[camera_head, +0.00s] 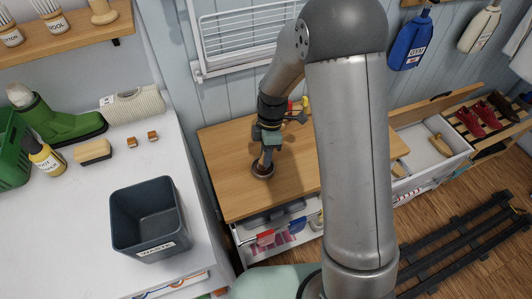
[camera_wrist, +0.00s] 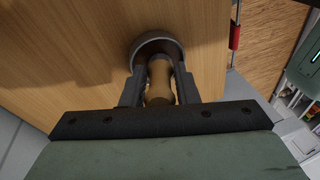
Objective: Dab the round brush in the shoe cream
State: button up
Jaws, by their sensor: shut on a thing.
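My gripper (camera_head: 266,152) points down over the wooden counter. In the wrist view, my gripper (camera_wrist: 159,82) is shut on the round brush's pale wooden handle (camera_wrist: 159,90), one finger on each side. The brush's lower end reaches into the round, dark-rimmed shoe cream tin (camera_wrist: 140,44). The bristles are hidden, so I cannot tell how deep they touch. In the head view the tin (camera_head: 254,172) sits on the counter directly below my gripper.
The wooden counter (camera_head: 225,195) is mostly bare around the tin. A dark waste bin (camera_head: 120,225) stands on the white surface at left, with a green boot (camera_head: 65,128) behind it. An open drawer (camera_head: 415,150) with a brush is at right.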

jog(key=shift+r+p, duration=1.85)
jog(key=shift+r, duration=1.6)
